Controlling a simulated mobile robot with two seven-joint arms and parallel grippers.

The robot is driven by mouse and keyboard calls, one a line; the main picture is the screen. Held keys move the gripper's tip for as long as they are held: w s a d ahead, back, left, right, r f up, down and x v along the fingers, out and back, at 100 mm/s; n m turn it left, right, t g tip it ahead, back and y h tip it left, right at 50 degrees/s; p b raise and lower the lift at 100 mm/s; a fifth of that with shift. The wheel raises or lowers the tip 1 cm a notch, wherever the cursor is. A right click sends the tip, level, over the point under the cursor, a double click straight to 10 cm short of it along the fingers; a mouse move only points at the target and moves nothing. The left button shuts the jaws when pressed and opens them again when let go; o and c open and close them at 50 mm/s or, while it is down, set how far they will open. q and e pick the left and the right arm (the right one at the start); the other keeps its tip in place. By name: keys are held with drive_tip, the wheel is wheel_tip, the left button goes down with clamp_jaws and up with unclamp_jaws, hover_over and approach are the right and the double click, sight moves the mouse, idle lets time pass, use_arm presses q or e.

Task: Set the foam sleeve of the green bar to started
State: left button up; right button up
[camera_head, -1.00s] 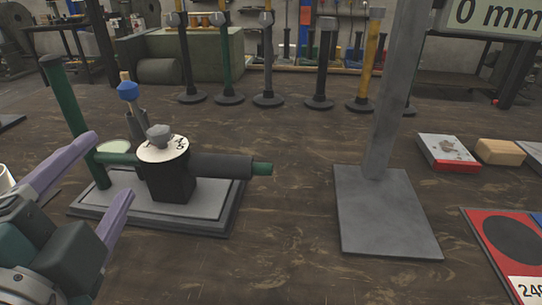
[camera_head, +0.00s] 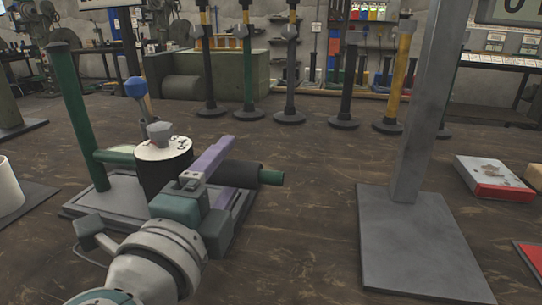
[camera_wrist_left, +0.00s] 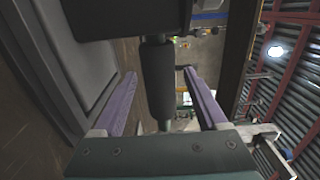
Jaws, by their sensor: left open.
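The green bar's end (camera_head: 272,177) sticks out to the right of the black foam sleeve (camera_head: 248,174). The sleeve extends from the right side of a black cylinder (camera_head: 164,172) with a white marked top and grey knob. My left gripper (camera_head: 231,166) is open at the sleeve and partly hides it. In the left wrist view the dark sleeve (camera_wrist_left: 157,75) runs between the two purple fingers, with gaps on both sides. My right gripper is not in view.
The press has a grey base (camera_head: 112,198), a green post (camera_head: 78,118) and a blue-knobbed lever (camera_head: 137,88). A grey stand (camera_head: 418,240) is to the right. Several upright posts (camera_head: 291,75) line the back. A white cup (camera_head: 8,187) is at left. Bare table lies between sleeve and stand.

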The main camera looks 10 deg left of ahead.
use_arm(q)
drive_tip(key=shift+w, duration=0.25)
clamp_jaws()
idle(0.5)
drive_tip(key=shift+d, duration=0.1)
idle(0.8)
